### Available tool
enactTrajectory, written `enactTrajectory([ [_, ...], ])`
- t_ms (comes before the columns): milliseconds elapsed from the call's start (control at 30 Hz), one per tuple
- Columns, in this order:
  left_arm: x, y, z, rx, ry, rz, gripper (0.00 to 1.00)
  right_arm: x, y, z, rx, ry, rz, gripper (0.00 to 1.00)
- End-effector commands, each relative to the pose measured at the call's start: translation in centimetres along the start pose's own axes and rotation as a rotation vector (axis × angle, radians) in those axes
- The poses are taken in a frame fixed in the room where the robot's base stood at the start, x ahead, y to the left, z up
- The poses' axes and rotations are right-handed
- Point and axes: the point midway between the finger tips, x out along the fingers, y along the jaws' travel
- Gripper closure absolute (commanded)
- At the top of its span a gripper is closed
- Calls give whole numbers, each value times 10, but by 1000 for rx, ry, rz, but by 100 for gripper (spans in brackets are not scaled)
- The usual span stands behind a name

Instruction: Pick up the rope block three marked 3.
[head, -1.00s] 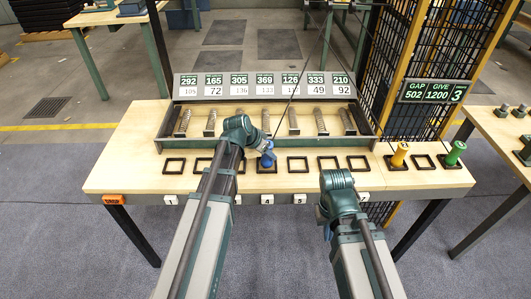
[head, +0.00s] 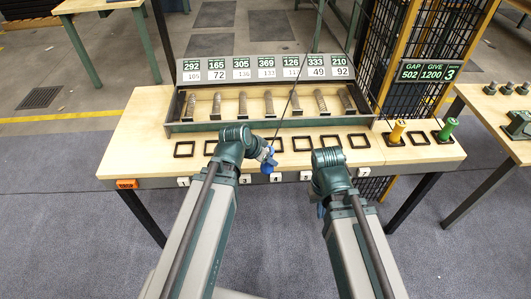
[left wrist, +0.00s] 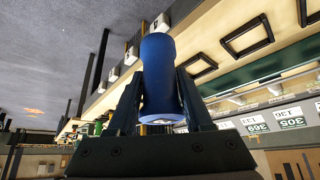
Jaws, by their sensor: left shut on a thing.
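My left gripper (head: 262,154) is shut on a blue cylindrical block, which shows between both fingers in the left wrist view (left wrist: 158,75). In the head view the blue block (head: 268,163) appears at the table's front edge, partly hidden by the gripper. I cannot make out a mark 3 on it. My right gripper (head: 321,207) is low in front of the table, and its jaws are hidden behind its own wrist.
A tray (head: 172,127) with a row of springs and numbered cards stands at the back of the table (head: 140,140). Empty dark square frames (head: 303,144) line the front. A yellow block (head: 397,132) and a green block (head: 447,129) stand at the right end.

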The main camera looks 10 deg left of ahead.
Motion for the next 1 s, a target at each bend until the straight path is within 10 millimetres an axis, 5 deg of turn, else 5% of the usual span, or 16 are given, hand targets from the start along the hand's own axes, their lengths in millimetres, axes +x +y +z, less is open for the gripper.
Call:
enactTrajectory([
  [267,-3,1,-2,0,1,0,100,-4,0,0,0,0,0,100],
  [800,-64,1,-41,0,1,0,100,-75,7,4,0,0,0,100],
  [1000,-69,1,-44,0,1,0,100,-82,8,5,0,0,0,100],
])
